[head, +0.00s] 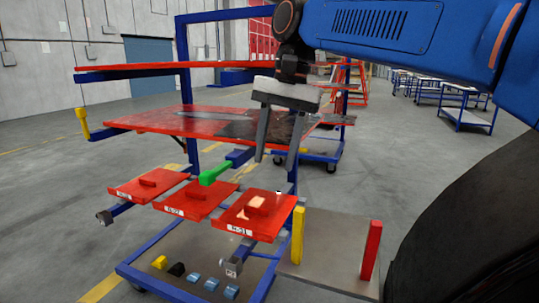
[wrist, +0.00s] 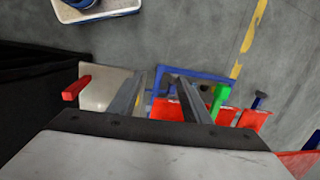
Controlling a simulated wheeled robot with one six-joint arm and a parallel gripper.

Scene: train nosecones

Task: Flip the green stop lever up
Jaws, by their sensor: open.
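The green stop lever (head: 214,173) is a short bar above the middle red plate of the blue cart. It lies low, slanting slightly upward to the right in the head view. In the wrist view the green lever (wrist: 219,101) shows to the right of the fingers, partly hidden low down. My gripper (head: 275,160) points down, fingers apart and empty, to the right of the lever and higher in the head view. Its two fingers also show in the wrist view (wrist: 162,80). The gripper appears apart from the lever.
Red plates (head: 256,215) stand in a row beside the lever. A red shelf (head: 190,121) lies behind, within the cart's blue frame (head: 185,75). A yellow post (head: 298,235) and a red post (head: 371,250) rise at the right. Open floor (head: 450,180) lies farther right.

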